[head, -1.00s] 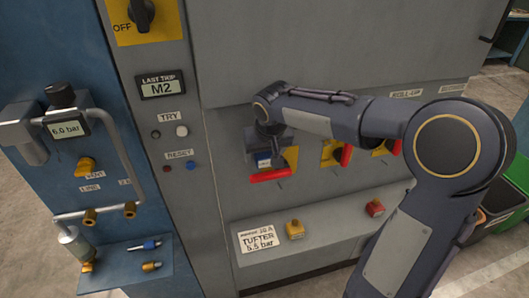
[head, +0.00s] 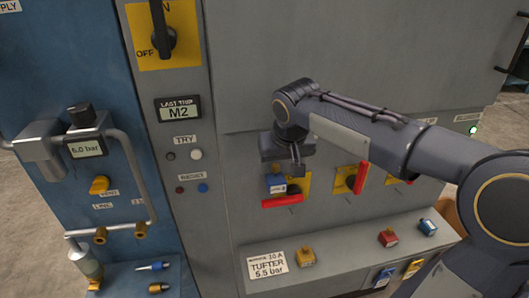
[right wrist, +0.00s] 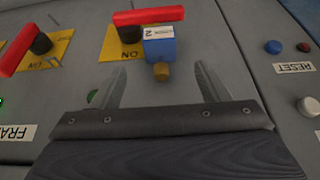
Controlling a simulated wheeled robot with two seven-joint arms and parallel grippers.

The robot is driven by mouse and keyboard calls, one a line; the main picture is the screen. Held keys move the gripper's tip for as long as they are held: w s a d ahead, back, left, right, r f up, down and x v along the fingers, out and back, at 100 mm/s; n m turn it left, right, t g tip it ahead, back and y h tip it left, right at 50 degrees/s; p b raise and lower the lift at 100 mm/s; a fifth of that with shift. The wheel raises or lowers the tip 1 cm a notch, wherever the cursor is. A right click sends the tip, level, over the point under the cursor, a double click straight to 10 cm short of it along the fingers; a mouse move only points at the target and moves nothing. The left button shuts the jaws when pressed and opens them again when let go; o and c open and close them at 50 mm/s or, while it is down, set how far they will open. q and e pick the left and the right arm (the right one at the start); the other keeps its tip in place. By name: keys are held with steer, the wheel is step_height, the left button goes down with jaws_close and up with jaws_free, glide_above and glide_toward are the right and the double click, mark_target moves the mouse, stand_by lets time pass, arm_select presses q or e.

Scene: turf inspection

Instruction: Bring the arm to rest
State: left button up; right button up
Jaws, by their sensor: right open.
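My right gripper (head: 297,168) is in front of the grey panel, just above a horizontal red handle (head: 283,201). A blue padlock-like block (head: 275,183) with a white label hangs at that handle. In the right wrist view my right gripper (right wrist: 162,80) has its fingers spread with nothing between them. The blue block (right wrist: 160,46) and red handle (right wrist: 148,16) are beyond the fingertips, apart from them. My right arm reaches in from the right. My left gripper is not in view.
More red handles (head: 361,178) are to the right, partly behind my arm. A ledge below carries a yellow block (head: 306,257), a red block (head: 388,237) and a blue block (head: 427,227). A pressure gauge (head: 87,148) and pipes project at the left.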

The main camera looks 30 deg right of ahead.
steer(key=s+a+f+y, duration=0.2)
steer(key=s+a+f, duration=0.1)
steer(key=s, duration=0.8)
steer(key=s+a+f+n+t+y, duration=0.1)
steer(key=s+a+f, duration=0.3)
steer(key=s, duration=0.8)
steer(key=shift+a+f+y, duration=0.25)
steer(key=shift+f+y, duration=0.65)
steer(key=shift+f, duration=0.05)
